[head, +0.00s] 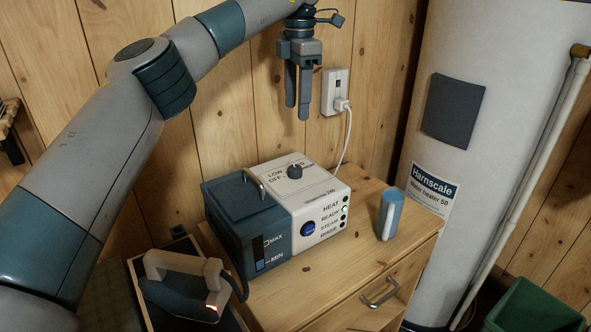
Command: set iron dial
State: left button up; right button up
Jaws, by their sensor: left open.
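The iron station, a box with a dark blue water tank (245,222) on its left and a white control unit (316,200), stands on the wooden cabinet. Its dark round dial (294,171) is on the white top, with LOW and OFF printed to its left; its exact setting is too small to read. The iron (183,285), with a beige handle and a small red light, rests at the lower left, in front of the station. My left gripper (297,112) is open and empty, pointing down well above the dial. My right gripper is not in view.
A blue and white cylinder (390,215) stands on the cabinet (345,262) right of the station. A white plug sits in the wall outlet (335,92), its cord running down behind the station. A water heater (480,110) stands at the right; a green bin (537,308) is below it.

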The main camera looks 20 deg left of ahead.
pick_arm(q)
jog(key=shift+f, duration=0.1)
jog(key=p, duration=0.2)
send_near(295, 168)
notch_tip(295, 168, down, 7)
jog(key=shift+w+r, duration=0.1)
jog(key=shift+f, duration=0.75)
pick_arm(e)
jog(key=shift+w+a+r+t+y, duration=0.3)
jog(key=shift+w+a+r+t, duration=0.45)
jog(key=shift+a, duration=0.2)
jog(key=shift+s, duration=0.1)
pick_arm(q)
jog(key=c, duration=1.1)
jog(key=shift+o, duration=0.2)
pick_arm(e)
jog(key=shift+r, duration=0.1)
